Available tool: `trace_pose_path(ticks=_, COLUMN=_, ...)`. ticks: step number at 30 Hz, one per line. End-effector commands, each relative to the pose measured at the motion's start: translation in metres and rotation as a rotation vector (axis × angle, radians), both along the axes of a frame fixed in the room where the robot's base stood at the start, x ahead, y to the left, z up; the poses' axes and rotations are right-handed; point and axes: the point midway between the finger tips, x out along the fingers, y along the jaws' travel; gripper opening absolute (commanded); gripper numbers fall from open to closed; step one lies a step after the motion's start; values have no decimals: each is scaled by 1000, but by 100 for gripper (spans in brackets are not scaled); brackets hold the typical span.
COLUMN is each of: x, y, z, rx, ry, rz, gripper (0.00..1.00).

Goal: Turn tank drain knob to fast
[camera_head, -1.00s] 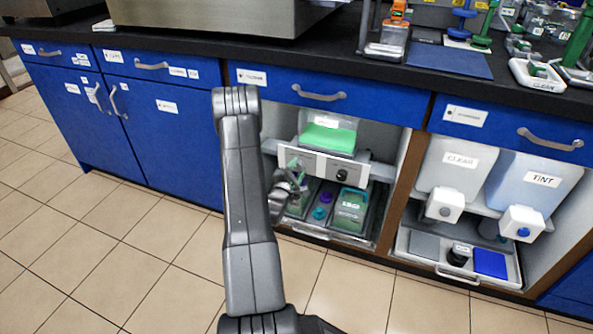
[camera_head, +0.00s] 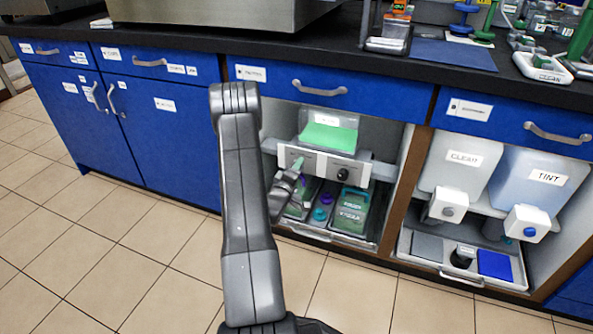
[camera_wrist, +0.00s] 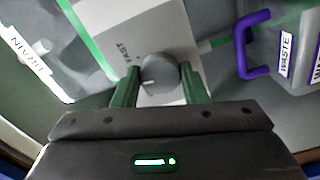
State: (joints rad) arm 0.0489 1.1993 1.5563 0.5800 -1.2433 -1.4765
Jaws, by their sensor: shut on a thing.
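A grey round knob (camera_wrist: 160,74) with a short white pointer mark sits on a white panel (camera_wrist: 150,30) in the wrist view. My gripper (camera_wrist: 161,76) is shut on this knob, with a green finger on each side. The mark points toward the left finger. In the head view my gripper (camera_head: 290,177) is at the left end of the white panel (camera_head: 315,163), partly behind my arm. A tank with green liquid (camera_head: 327,138) stands above that panel.
A second, black knob (camera_head: 343,174) sits farther right on the panel. Below are lidded green bins (camera_head: 352,211). The wrist view shows a DRAIN label (camera_wrist: 32,58) and a purple-handled WASTE container (camera_wrist: 298,55). The CLEAR (camera_head: 460,163) and TINT (camera_head: 535,180) tanks stand right.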

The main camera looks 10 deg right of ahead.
Motion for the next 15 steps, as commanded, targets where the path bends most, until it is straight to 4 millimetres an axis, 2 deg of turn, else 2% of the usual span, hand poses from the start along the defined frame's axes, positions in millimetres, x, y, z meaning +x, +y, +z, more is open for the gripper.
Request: trace_pose_path(ticks=15, x=0, y=0, z=-1, rx=383, ry=-256, rz=0, gripper=16)
